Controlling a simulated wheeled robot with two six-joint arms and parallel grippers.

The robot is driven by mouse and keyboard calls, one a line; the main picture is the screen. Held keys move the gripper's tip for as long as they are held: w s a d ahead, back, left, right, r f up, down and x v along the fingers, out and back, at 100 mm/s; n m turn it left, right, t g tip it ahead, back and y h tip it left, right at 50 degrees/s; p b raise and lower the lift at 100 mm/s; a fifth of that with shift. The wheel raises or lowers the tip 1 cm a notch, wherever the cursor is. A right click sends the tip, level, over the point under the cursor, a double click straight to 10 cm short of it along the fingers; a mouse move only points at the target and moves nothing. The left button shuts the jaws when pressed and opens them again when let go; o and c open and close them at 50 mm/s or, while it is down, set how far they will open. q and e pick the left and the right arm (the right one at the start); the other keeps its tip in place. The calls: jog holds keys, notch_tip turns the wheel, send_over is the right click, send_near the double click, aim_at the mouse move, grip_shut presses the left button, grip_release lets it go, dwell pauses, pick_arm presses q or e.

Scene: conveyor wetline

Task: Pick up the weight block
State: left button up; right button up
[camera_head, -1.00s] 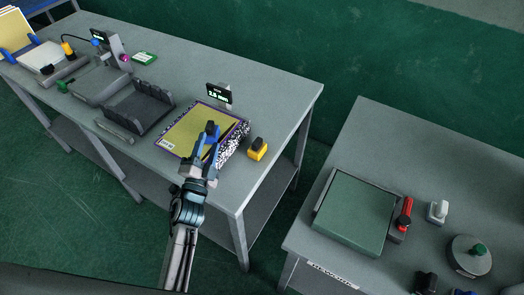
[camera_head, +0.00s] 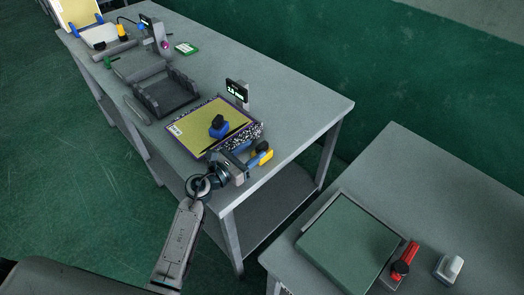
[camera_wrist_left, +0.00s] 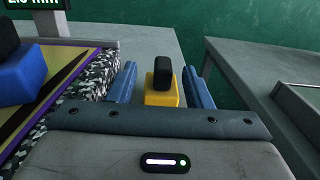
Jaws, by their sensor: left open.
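A yellow block with a black knob (camera_head: 265,155) stands near the front right edge of the grey table. In the left wrist view, the yellow block (camera_wrist_left: 162,98) shows between the two blue fingers of my left gripper (camera_wrist_left: 160,68), with a gap on each side. My left gripper (camera_head: 249,158) is open, low at the table and right beside this block. A blue block with a black knob (camera_head: 218,130) stands on the yellow-topped pad; it also shows at the left wrist view's left edge (camera_wrist_left: 22,75). Which block the task means is unclear. My right gripper is out of view.
The yellow pad with a speckled side (camera_head: 190,127) lies left of the gripper. A small display (camera_head: 237,91) stands behind it. A black tray (camera_head: 165,95) is further left. A second table with a green-topped box (camera_head: 345,245) and red handle (camera_head: 404,261) is at the right.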

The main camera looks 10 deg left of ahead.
aim_at(266, 141)
pick_arm(q)
jog(key=shift+x, duration=0.8)
jog(key=p+x, duration=0.2)
jog(key=x, duration=0.2)
jog(key=shift+d, duration=0.2)
jog(key=shift+w+d+f, duration=0.1)
jog(key=shift+w+d, duration=0.05)
jog(key=shift+w, duration=0.05)
jog(key=shift+s, duration=0.1)
jog(key=c, duration=1)
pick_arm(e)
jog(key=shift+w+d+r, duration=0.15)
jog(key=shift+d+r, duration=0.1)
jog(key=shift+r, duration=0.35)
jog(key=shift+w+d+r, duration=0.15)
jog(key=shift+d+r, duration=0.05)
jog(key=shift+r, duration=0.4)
